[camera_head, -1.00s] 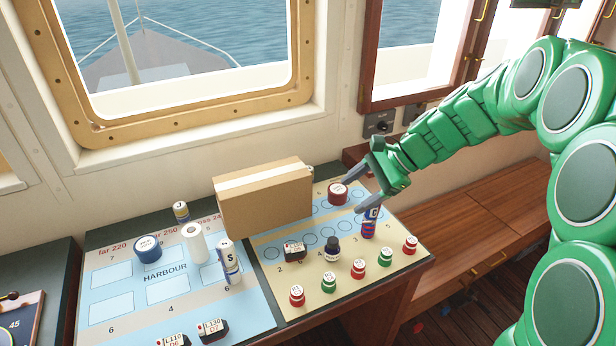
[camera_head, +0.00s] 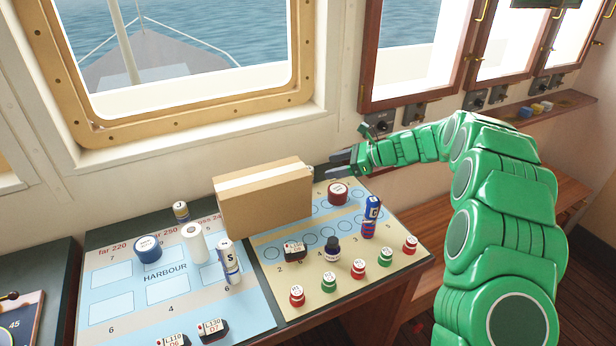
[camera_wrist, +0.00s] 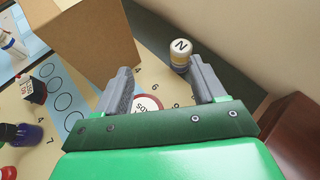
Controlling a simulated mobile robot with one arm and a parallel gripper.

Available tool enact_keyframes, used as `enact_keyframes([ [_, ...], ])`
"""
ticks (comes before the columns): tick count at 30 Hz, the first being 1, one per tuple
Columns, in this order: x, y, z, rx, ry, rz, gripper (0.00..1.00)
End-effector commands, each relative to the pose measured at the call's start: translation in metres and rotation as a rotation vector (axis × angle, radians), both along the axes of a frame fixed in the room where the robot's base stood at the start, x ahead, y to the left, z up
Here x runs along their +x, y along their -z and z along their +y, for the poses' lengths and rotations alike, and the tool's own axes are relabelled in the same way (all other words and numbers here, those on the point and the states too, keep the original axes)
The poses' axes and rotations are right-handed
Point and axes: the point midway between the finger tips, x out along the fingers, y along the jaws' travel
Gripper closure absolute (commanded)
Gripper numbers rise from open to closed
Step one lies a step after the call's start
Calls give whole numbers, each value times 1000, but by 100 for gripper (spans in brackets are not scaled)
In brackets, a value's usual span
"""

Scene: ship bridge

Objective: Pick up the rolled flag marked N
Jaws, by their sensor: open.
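The cardboard box (camera_head: 264,200) stands left of my gripper. A red round container (camera_head: 337,193) sits just below the fingers. A flag marked G (camera_head: 371,217), a flag marked S (camera_head: 229,262) and several small red and green pots stand on the charts.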

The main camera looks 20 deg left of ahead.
Motion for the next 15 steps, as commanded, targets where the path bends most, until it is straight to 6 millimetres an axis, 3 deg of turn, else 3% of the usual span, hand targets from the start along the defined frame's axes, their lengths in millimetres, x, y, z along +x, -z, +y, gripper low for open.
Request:
enact_keyframes([
  [6, 27, 24, 9, 41, 64, 72, 30],
  [15, 35, 33, 20, 54, 84, 93, 30],
])
